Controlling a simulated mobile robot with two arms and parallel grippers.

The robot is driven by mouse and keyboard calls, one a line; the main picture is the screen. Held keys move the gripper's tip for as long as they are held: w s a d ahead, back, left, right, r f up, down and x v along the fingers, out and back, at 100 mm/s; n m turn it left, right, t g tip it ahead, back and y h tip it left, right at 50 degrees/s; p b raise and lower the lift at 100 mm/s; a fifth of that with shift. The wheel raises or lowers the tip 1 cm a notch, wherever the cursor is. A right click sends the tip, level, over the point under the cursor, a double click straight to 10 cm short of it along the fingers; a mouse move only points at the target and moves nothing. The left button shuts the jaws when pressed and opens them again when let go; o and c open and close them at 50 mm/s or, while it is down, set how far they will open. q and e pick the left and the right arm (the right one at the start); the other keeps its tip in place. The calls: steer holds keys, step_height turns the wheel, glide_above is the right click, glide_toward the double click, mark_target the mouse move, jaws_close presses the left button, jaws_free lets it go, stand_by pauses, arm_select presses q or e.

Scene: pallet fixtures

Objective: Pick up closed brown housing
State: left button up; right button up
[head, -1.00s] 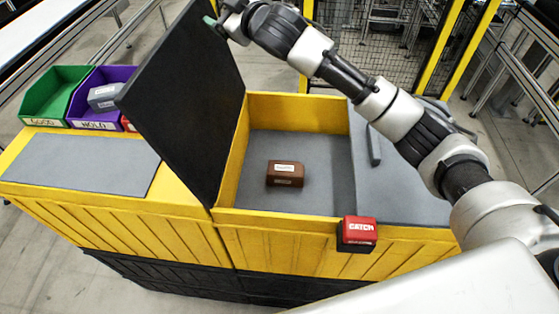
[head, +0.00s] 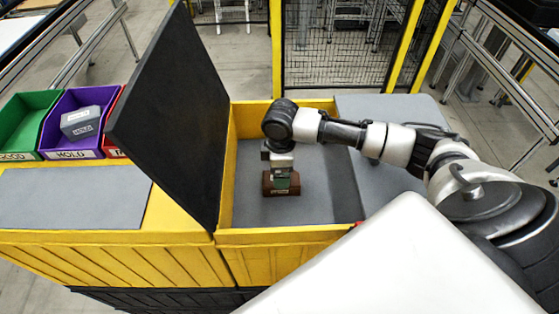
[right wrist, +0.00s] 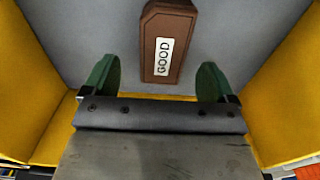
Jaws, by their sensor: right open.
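The closed brown housing (head: 268,185) lies on the grey floor of the open yellow compartment in the head view, partly hidden by my right gripper. In the right wrist view the brown housing (right wrist: 163,42) shows a white label reading GOOD. My right gripper (head: 281,180) is inside the compartment, just above the housing. In the right wrist view its two green fingers (right wrist: 157,82) are spread apart, with the housing ahead of and between them, not gripped. My left gripper does not show.
The yellow compartment wall (head: 275,237) surrounds the housing. A raised black lid (head: 170,120) stands on its left. Green (head: 22,118) and purple (head: 60,102) bins sit at the far left; a grey block (head: 80,122) lies in the purple one.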

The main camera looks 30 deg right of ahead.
mark_target(269, 190)
steer(key=shift+a+f+p, duration=0.25)
steer(key=shift+f+p, duration=0.05)
steer(key=shift+f, duration=0.2)
step_height(269, 190, down, 4)
steer(key=shift+r+p, duration=0.1)
steer(key=shift+p, duration=0.6)
steer(key=shift+f, duration=0.5)
steer(key=shift+a, duration=0.1)
steer(key=c, duration=1.1)
steer(key=shift+r, duration=0.1)
